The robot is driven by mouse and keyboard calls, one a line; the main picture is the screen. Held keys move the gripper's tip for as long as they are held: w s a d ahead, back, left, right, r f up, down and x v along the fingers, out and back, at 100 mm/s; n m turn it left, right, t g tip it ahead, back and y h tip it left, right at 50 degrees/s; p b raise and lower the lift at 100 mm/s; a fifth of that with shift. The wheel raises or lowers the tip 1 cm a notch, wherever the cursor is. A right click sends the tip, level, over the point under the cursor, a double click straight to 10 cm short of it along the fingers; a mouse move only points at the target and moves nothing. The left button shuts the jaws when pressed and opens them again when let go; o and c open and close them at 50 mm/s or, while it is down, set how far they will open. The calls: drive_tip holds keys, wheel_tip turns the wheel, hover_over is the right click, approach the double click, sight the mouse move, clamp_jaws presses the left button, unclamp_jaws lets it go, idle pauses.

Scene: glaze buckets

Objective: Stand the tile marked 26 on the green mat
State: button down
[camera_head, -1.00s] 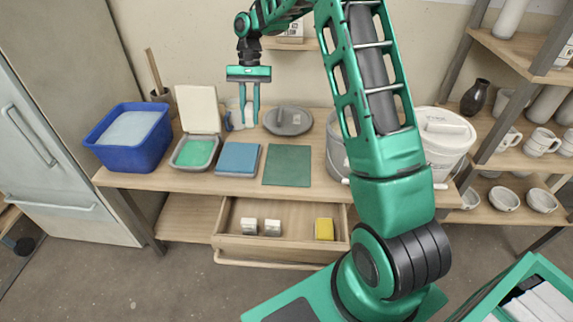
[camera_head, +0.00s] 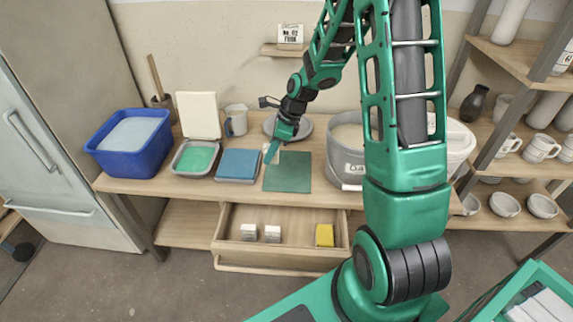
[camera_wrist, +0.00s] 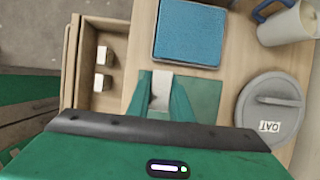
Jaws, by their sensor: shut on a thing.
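My gripper (camera_head: 270,151) is shut on a pale tile, which shows between the two green fingers in the wrist view (camera_wrist: 161,92). No number on the tile can be read. The green mat (camera_head: 288,178) lies flat on the workbench. My gripper is over the back left part of the mat in the head view. In the wrist view the mat (camera_wrist: 207,95) shows beyond the fingers. I cannot tell whether the tile touches the mat.
A blue sponge-like slab (camera_head: 238,165) lies left of the mat, and a grey bucket (camera_head: 346,168) stands right. A grey lid (camera_wrist: 270,108) and a mug (camera_head: 236,121) are behind. The open drawer (camera_head: 283,262) below holds two white blocks (camera_head: 249,231) and a yellow block (camera_head: 324,235).

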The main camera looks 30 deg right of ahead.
drive_tip(key=d+f, duration=0.1)
drive_tip(key=d, duration=0.1)
drive_tip(key=w+d+f, duration=0.1)
drive_tip(key=d+f, duration=0.1)
drive_tip(key=d, duration=0.1)
drive_tip(key=w+d+f, duration=0.1)
drive_tip(key=d+f, duration=0.1)
drive_tip(key=shift+w+d, duration=0.1)
drive_tip(key=shift+d, duration=0.3)
drive_tip(key=shift+f, duration=2)
drive_tip(key=shift+f, duration=0.1)
drive_tip(key=c, duration=1.6)
unclamp_jaws()
